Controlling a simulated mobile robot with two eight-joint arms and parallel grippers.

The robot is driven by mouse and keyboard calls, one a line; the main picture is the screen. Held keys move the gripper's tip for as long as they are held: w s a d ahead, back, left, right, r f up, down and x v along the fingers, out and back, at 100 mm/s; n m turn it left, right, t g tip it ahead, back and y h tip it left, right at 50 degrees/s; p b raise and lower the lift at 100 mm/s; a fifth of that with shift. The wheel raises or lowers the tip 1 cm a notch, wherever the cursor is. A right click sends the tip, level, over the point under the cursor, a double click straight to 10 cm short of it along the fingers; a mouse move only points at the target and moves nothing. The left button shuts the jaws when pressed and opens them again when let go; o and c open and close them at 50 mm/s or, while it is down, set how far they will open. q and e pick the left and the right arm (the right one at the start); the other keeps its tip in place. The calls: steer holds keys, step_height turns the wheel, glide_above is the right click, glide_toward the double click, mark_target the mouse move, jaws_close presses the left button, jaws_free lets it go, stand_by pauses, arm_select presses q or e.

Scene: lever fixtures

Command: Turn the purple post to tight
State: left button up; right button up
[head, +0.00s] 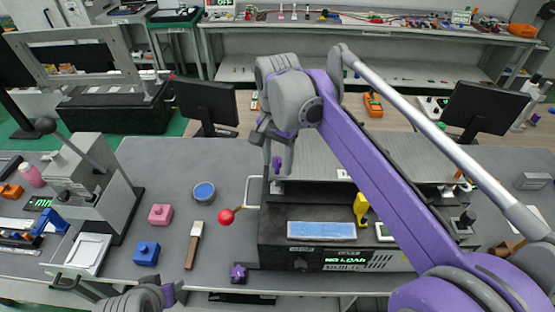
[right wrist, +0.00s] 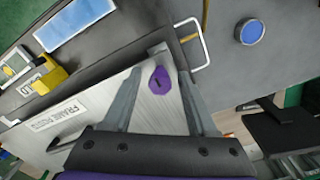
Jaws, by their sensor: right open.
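The purple post (right wrist: 160,80) stands on a bare metal plate (right wrist: 110,92) in the right wrist view. Its top is many-sided with a small dark mark, and a bit of it shows under the gripper in the head view (head: 277,163). My right gripper (head: 275,145) is open above it, with one finger on either side and visible gaps to both. I cannot tell how far above the post the fingertips are. My left gripper (head: 75,286) is low at the left front of the head view, partly cut off, and its jaws are unclear.
A black fixture (head: 275,255) with a blue panel and a yellow lever (head: 360,208) stands at the centre. A purple star knob (head: 238,272) is at its front left.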

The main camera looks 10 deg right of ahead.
arm_select(q)
steer(key=shift+w+r+p, duration=0.45)
steer(key=shift+r+p, duration=0.05)
steer(key=shift+r, duration=0.25)
arm_select(e)
step_height(320, 180, up, 11)
arm_select(q)
steer(key=shift+s, duration=0.1)
arm_select(e)
steer(key=shift+f, duration=0.15)
